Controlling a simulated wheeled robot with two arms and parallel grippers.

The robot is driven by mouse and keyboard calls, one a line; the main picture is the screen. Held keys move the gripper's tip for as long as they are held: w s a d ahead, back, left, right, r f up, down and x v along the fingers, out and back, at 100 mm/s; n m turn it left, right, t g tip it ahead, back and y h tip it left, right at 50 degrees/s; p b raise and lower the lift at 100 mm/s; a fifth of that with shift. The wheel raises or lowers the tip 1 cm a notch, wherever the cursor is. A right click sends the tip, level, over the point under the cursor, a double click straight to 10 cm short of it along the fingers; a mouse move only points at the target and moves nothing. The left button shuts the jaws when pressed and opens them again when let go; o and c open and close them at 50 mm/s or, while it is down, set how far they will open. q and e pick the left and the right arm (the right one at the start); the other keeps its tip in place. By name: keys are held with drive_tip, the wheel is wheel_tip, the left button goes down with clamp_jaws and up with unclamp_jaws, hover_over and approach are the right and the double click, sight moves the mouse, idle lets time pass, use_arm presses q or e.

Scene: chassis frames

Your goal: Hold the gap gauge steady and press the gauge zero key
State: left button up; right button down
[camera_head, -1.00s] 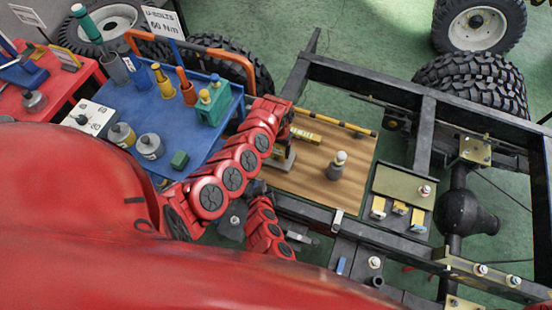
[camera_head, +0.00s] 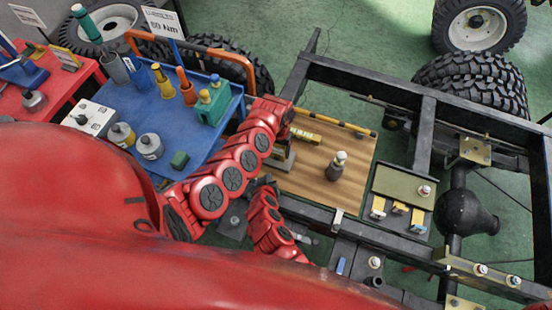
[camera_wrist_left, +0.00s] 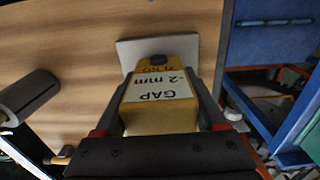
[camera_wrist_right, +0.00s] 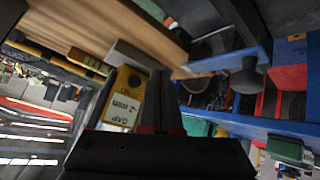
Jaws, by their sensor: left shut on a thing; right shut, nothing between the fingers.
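The gap gauge (camera_wrist_left: 160,92) is a yellow block with a white label reading GAP, -2 mm and ZERO, plus a dark zero key (camera_wrist_left: 157,59) at its far end. It stands against a pale grey block (camera_wrist_left: 130,48) on the wooden board. My left gripper (camera_wrist_left: 161,80) is shut on the gauge, one finger along each side. In the head view my left wrist mostly hides the gauge. My right gripper (camera_wrist_right: 160,75) is shut and empty. In the right wrist view its fingers appear just right of the gauge (camera_wrist_right: 125,100) and key (camera_wrist_right: 135,80); contact cannot be told.
The wooden board (camera_head: 310,192) lies within the dark chassis frame (camera_head: 370,80). A blue table (camera_head: 205,145) with bottles and tools stands left.

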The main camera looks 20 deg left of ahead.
drive_tip(key=shift+w, duration=2.1)
idle(0.4)
drive_tip(key=shift+w, duration=0.4)
drive_tip(key=shift+w, duration=0.45)
idle(0.5)
drive_tip(key=shift+s, duration=0.9)
drive_tip(key=shift+s, duration=0.1)
drive_tip(key=shift+s, duration=2.4)
